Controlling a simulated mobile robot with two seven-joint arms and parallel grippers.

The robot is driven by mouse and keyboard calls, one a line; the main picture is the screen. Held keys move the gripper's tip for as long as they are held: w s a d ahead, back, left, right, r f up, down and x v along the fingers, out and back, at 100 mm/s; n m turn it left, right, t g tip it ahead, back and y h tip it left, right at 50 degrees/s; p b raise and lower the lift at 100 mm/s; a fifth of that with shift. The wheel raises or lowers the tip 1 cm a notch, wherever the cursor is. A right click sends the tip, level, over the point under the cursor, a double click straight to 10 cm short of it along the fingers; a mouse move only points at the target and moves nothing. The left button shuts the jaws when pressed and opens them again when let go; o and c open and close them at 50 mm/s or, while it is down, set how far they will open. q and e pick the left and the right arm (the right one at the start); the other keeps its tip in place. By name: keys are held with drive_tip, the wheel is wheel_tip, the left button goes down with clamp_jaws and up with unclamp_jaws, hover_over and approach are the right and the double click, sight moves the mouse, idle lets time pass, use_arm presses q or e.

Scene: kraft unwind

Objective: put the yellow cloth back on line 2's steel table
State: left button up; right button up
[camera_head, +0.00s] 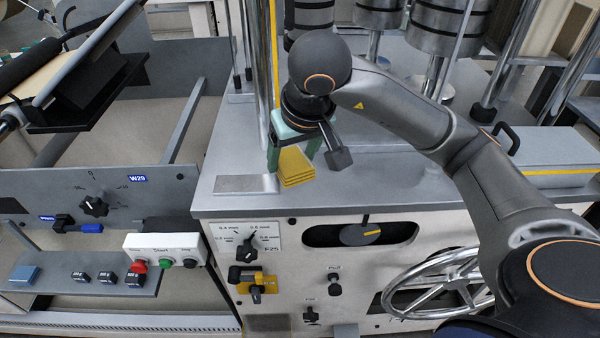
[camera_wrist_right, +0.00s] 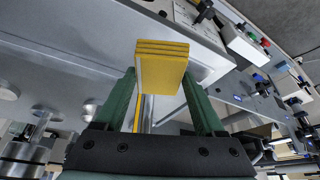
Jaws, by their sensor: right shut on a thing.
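The yellow cloth (camera_head: 297,168) is a folded, layered block between the green fingers of my right gripper (camera_head: 292,157), near the front edge of a grey metal top (camera_head: 390,178). In the right wrist view the cloth (camera_wrist_right: 162,68) sits between the fingertips of my right gripper (camera_wrist_right: 160,78), which is shut on it. The cloth is over the metal top or on it; I cannot tell whether it touches. No label shows whether this top is line 2's steel table. My left gripper is not in view.
A thin flat plate (camera_head: 246,184) lies left of the cloth. Chrome posts (camera_head: 261,70) and stacked metal cylinders (camera_head: 447,30) stand behind. A grey block with a black handle (camera_head: 545,150) is at right. The front panel has knobs and a handwheel (camera_head: 440,285). The top's front middle is clear.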

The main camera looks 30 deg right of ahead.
drive_tip(key=w+d+f, duration=0.1)
drive_tip(key=f, duration=0.1)
drive_tip(key=w+d+f, duration=0.4)
drive_tip(key=shift+f+p, duration=0.15)
drive_tip(key=shift+p, duration=0.15)
drive_tip(key=shift+w+d+f+p, duration=0.1)
drive_tip(key=shift+w+f+p, duration=0.1)
drive_tip(key=shift+f, duration=0.75)
drive_tip(key=shift+w+d+f+p, duration=0.1)
drive_tip(key=shift+f+p, duration=0.05)
drive_tip(key=shift+f, duration=0.8)
drive_tip(key=shift+f, duration=0.2)
drive_tip(key=o, duration=0.9)
